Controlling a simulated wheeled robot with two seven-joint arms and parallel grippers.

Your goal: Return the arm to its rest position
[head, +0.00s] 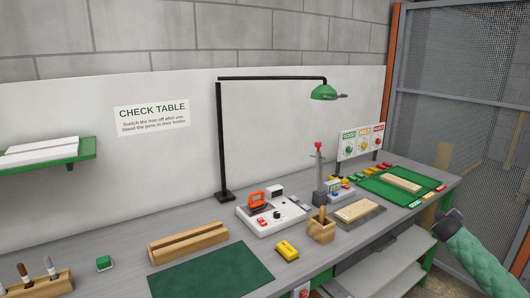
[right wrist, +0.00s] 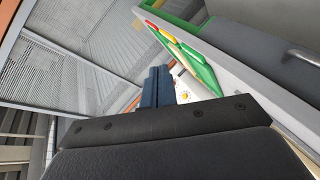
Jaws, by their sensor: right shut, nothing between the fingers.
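My right arm, in a green sleeve, comes in at the lower right of the head view. Its dark gripper (head: 450,218) is in the air just right of the table's right end, apart from the table. In the right wrist view the two dark blue fingers of this gripper (right wrist: 158,86) lie together, shut and empty. The green tray (right wrist: 190,52) on the table shows beyond them. My left gripper and left arm are not in view.
The grey table (head: 120,275) carries a green tray (head: 378,186) with a wooden board (head: 402,183), another board (head: 355,210), a white device (head: 255,221), a lamp (head: 324,92) and a dark green mat (head: 215,275). A mesh fence (head: 465,60) stands at the right.

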